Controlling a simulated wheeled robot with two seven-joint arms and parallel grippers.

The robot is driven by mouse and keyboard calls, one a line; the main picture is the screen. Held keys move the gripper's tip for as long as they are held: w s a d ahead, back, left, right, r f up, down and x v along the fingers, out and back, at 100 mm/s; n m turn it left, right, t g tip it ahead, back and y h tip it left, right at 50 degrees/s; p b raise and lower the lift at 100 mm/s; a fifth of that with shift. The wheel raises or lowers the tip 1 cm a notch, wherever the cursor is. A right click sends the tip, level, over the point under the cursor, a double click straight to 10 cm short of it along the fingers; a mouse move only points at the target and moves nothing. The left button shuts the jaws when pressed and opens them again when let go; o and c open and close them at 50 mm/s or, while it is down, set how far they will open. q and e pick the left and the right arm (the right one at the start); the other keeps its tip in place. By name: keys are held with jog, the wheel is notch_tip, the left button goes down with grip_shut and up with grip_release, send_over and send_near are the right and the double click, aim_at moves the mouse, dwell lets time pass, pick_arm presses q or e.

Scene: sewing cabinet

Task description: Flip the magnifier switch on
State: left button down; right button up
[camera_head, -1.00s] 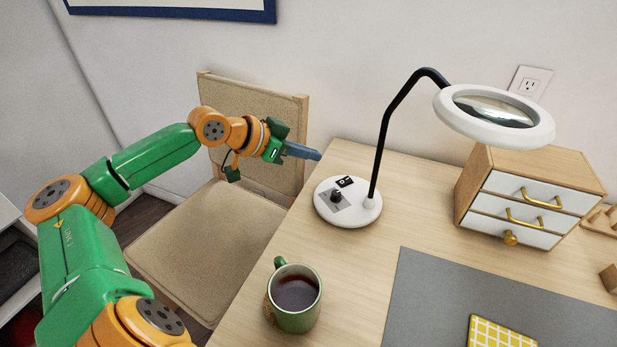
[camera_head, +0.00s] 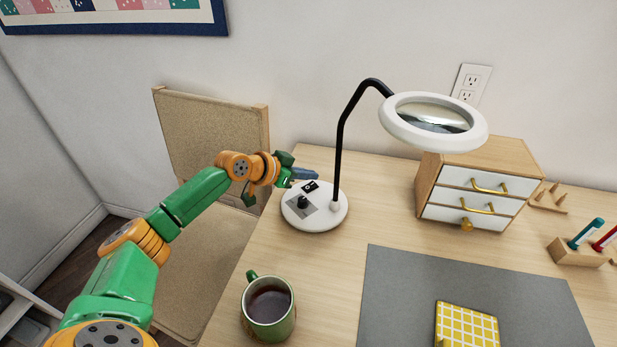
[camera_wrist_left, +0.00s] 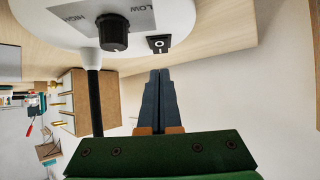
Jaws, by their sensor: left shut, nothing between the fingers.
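The magnifier lamp has a white round base (camera_head: 322,217), a black bent arm and a white ring lens (camera_head: 433,121). On the base are a black rocker switch (camera_head: 310,187) and a black knob (camera_head: 303,203) on a grey plate. In the left wrist view, the switch (camera_wrist_left: 159,43) shows a white "O" mark, and the knob (camera_wrist_left: 112,32) stands beside LOW and HIGH labels. My left gripper (camera_head: 312,175) is shut and empty at the back edge of the base, close to the switch. In the wrist view its fingertips (camera_wrist_left: 159,73) point at the switch with a small gap in the picture.
A green mug (camera_head: 268,307) stands at the table's front left. A drawer cabinet (camera_head: 473,180) is to the lamp's right, beside a grey mat (camera_head: 400,290) with a yellow checked item (camera_head: 467,325). A chair (camera_head: 215,135) stands left of the table.

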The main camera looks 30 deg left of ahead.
pick_arm(q)
jog(key=shift+w+f, duration=0.15)
jog(key=shift+f, duration=0.7)
jog(key=shift+w+d+r+p, duration=0.1)
jog(key=shift+r+p, duration=0.05)
jog(key=shift+p, duration=0.25)
jog(key=shift+f+g, duration=0.3)
jog(key=shift+g, duration=0.1)
jog(key=shift+w, duration=0.2)
jog(key=shift+w+d+r+b, duration=0.1)
jog(key=shift+w+d+b, duration=0.15)
jog(key=shift+w+b, duration=0.25)
